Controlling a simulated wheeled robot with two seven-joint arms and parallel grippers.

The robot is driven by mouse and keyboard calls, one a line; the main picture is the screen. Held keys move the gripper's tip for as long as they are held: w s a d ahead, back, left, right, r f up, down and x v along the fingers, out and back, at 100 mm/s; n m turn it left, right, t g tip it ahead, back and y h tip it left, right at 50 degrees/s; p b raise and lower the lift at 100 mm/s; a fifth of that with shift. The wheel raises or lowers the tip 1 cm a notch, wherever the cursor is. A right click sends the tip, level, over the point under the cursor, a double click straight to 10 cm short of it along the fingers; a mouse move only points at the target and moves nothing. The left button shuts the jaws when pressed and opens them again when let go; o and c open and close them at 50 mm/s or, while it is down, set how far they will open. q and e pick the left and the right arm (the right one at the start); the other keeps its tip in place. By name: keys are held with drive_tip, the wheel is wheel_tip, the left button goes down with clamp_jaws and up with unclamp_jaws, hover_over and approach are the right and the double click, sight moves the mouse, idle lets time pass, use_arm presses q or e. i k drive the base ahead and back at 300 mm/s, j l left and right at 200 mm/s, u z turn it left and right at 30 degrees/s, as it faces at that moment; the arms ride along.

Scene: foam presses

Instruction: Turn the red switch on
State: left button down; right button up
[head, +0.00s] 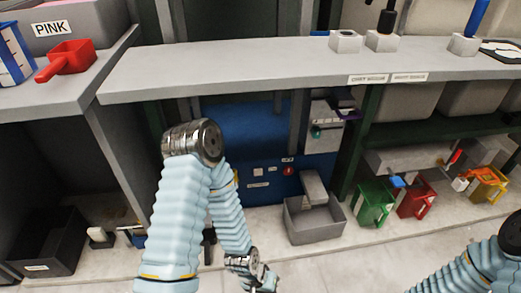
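A small red round switch (288,170) sits on the front of the blue panel (318,172), below the grey counter. Whether it is on or off is too small to tell. Small white labels and plates lie beside it. My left arm, in a pale blue sleeve, rises in the middle and bends down. My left gripper (263,280) is at the bottom edge, below and left of the switch and apart from it. Its fingers are small and partly cut off, so its opening cannot be told. Only the bent part of my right arm shows at the lower right; its gripper is outside the view.
The grey counter (230,72) overhangs the panel. A grey open bin (312,231) stands on the floor below the panel. Green (375,203) and red (416,198) containers stand to its right. A red scoop (66,60) lies on the left counter. The front floor is partly clear.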

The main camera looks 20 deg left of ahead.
sight(288, 170)
drive_tip(key=j+z, duration=0.45)
drive_tip(key=j, duration=0.2)
drive_tip(key=j+z, duration=0.5)
drive_tip(key=j, duration=0.15)
